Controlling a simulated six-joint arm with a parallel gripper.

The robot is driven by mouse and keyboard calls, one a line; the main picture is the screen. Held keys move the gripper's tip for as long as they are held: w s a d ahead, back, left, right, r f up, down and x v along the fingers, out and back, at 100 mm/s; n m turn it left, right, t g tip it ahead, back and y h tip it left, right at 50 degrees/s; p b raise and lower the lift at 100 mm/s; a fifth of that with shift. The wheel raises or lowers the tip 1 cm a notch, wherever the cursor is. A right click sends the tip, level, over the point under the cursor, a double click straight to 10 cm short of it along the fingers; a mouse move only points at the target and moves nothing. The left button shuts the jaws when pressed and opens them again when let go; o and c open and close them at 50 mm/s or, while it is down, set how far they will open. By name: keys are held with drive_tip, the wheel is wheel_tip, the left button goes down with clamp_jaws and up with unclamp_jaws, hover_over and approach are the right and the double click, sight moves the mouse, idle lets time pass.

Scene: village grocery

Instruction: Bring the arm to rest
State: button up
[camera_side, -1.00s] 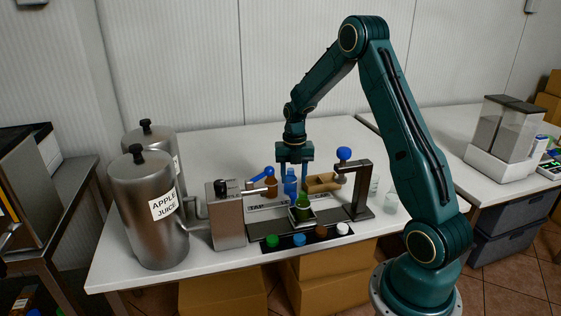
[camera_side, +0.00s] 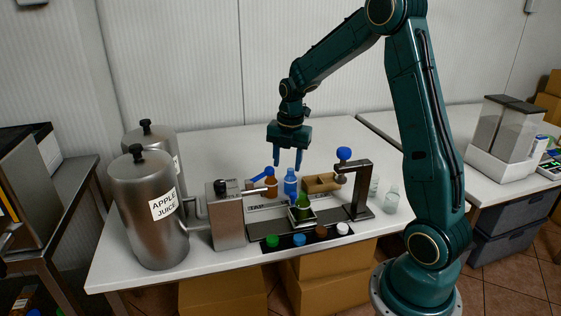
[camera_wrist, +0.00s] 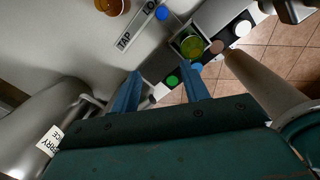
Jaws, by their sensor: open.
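My gripper (camera_side: 287,158) is open and empty. A green bottle (camera_side: 303,203) stands in a holder at the front of the station and also shows in the wrist view (camera_wrist: 191,46).
Two steel juice tanks (camera_side: 150,215) stand at the left. A tap unit (camera_side: 226,215) and a dark press frame (camera_side: 361,192) with a blue knob flank the station. Several coloured caps lie along the front edge. Clear glasses (camera_side: 391,201) stand at the right. The table behind is clear.

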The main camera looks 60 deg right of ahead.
drive_tip(key=s+a+r+m+t, duration=0.3)
drive_tip(key=s+a+r+m, duration=0.65)
drive_tip(key=a+r, duration=0.25)
drive_tip(key=s+a+r+m+t, duration=0.1)
drive_tip(key=s+a+m, duration=0.6)
drive_tip(key=s+m, duration=0.3)
drive_tip(key=shift+s+a+r+m+t, duration=0.2)
drive_tip(key=shift+s+m+t, duration=0.2)
drive_tip(key=shift+s, duration=0.2)
